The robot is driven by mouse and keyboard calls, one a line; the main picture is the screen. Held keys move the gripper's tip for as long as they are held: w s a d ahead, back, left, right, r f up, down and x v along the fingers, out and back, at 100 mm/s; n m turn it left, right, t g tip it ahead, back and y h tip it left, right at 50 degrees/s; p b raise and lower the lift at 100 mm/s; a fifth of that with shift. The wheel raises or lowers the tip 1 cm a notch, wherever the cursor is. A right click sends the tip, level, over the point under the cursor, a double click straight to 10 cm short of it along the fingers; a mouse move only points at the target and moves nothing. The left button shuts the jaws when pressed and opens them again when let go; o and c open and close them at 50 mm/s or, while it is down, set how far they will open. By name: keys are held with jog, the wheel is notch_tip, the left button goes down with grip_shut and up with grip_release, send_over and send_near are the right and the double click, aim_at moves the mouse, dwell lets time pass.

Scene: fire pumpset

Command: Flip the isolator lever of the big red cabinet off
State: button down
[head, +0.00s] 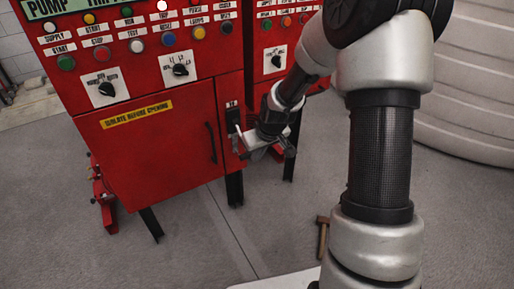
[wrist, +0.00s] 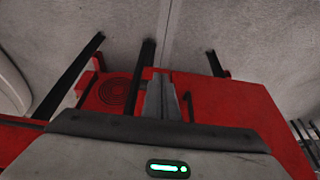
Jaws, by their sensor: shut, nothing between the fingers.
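The big red cabinet (head: 150,150) stands at the left in the head view, with its lower door closed. A dark isolator plate (head: 232,113) is on the narrow red strip right of the door. A thin pale piece by the plate's lower edge seems to be the isolator lever (head: 238,129), but it is small and partly hidden by my gripper. My gripper (head: 243,148) is shut and empty, its tip in front of the strip just below the plate. I cannot tell whether it touches the lever. The wrist view shows the shut fingers (wrist: 158,97) against the red cabinet (wrist: 225,105); no lever is clear there.
Rotary switches (head: 180,69), lamps and buttons line the upper panel. The door has a dark vertical handle (head: 211,143). A second red cabinet (head: 275,45) adjoins on the right. A wooden-handled tool (head: 322,235) lies on the floor. A large pale ribbed tank (head: 465,90) stands right.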

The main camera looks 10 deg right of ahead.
jog(key=s+d+r+p, duration=0.1)
jog(key=s+d+r, duration=0.2)
jog(key=s, duration=0.6)
jog(key=shift+s+r+p, duration=0.25)
jog(key=shift+r+p, duration=0.15)
jog(key=shift+r, duration=0.1)
jog(key=s+a+r+m+t+h, duration=0.1)
jog(key=s+r+m, duration=0.1)
jog(key=s+r, duration=0.85)
jog(key=s+a+r+m, duration=0.1)
jog(key=s+r, duration=0.6)
jog(key=r, duration=0.6)
notch_tip(320, 180, up, 16)
jog(key=s+p, duration=0.1)
jog(key=p, duration=1.5)
jog(key=shift+r+m, duration=0.25)
jog(key=shift+m, duration=0.05)
jog(key=shift+d, duration=0.1)
